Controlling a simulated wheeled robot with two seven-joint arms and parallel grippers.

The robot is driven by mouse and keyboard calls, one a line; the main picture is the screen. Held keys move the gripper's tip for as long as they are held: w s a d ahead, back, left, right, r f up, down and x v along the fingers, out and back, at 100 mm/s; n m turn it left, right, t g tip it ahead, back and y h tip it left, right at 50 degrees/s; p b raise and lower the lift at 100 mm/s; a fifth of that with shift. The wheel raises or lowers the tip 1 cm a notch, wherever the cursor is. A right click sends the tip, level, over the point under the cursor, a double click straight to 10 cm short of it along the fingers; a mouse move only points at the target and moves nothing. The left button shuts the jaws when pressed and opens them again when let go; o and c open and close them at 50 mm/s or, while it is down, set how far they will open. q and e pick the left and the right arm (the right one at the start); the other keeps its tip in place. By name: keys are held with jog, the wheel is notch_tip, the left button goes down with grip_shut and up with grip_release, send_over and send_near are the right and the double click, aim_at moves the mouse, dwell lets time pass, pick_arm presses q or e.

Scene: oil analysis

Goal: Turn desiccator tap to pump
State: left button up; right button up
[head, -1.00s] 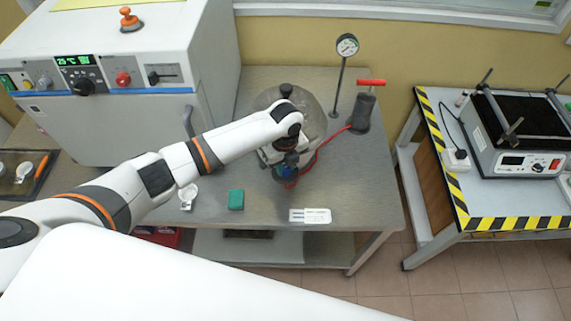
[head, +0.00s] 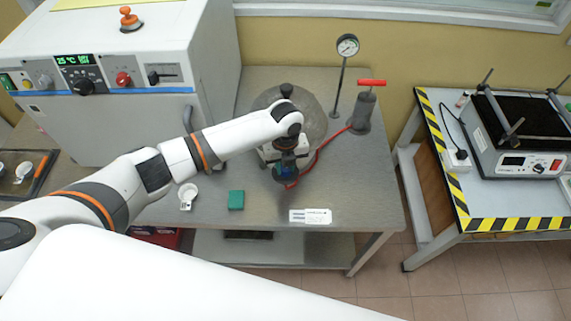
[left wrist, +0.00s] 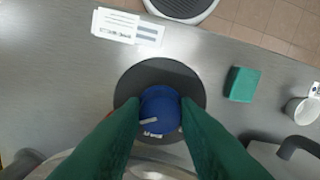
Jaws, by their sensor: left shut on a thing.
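The desiccator (head: 318,122) is a rounded grey-clear dome on the bench, partly hidden behind my left arm. Its blue tap (left wrist: 160,103) has a pale bar mark on top and sits over a dark round disc (left wrist: 132,80) in the left wrist view. My left gripper (left wrist: 160,122) points down, its green fingers shut on either side of the blue tap. In the head view my left gripper (head: 287,168) hides most of the tap. The pump (head: 362,112) is a grey cylinder with a red handle. My right gripper is not in view.
A red hose (head: 322,148) runs between the tap area and pump. A gauge (head: 348,45) stands behind. A green block (head: 236,200), a small white cup (head: 187,195) and a white label card (head: 310,216) lie in front. An oven (head: 110,90) stands left.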

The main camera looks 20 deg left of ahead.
pick_arm(q)
jog(key=o, duration=0.9)
jog(key=shift+w+r, duration=0.2)
jog(key=shift+o, duration=0.3)
jog(key=shift+s+f, duration=0.1)
jog(key=shift+f, duration=0.05)
notch_tip(320, 180, up, 12)
jog(key=b, duration=0.4)
